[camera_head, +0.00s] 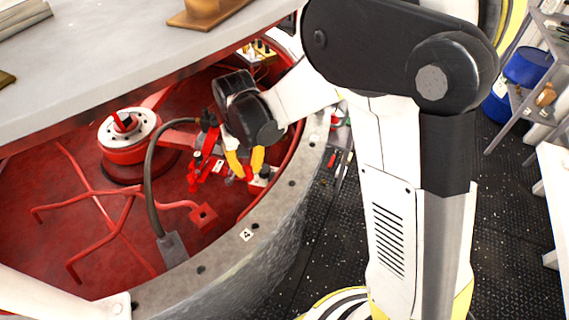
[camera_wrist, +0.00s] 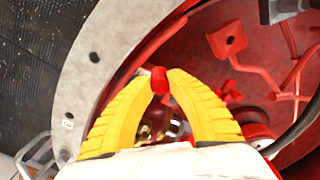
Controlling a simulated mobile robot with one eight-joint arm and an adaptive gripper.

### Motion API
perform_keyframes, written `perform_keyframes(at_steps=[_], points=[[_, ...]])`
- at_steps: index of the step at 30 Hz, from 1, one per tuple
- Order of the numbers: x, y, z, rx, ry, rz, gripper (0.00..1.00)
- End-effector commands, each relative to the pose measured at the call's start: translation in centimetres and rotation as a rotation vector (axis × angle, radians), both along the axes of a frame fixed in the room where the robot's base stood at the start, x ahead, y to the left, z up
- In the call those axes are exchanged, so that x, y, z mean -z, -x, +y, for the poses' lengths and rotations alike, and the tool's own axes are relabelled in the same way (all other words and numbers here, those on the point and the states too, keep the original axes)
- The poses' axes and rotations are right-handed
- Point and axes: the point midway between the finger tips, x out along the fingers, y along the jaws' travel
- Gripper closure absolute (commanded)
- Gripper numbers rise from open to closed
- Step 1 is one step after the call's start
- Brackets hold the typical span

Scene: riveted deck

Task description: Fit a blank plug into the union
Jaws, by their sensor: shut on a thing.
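My gripper (camera_wrist: 160,86) has its yellow fingers closed on a small red plug (camera_wrist: 159,80), which shows between the fingertips in the wrist view. In the head view my gripper (camera_head: 246,167) reaches down inside the rim of the red pit, and the plug cannot be made out there. Brassy and red fittings (camera_wrist: 166,126) show through the gap between the fingers. A small pale metal fitting (camera_head: 263,176) sits by the fingertips in the head view, near the pit's inner wall. I cannot tell which fitting is the union.
A grey concrete-like rim (camera_head: 187,291) curves around the pit. Red pipes (camera_head: 130,205) and a square red flange (camera_head: 204,215) lie inside it. A dark hose (camera_head: 151,180) arches left of my gripper. A round flanged hub (camera_head: 129,130) stands further left.

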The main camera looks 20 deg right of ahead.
Motion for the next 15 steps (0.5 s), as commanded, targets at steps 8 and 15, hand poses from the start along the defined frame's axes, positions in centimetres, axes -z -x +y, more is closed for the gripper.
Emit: perform_keyframes(at_steps=[8,15], points=[[0.5,1.4,9.7,-0.073,0.000,0.001,1.00],[0.6,2.7,14.1,-0.104,0.000,0.001,1.00]])
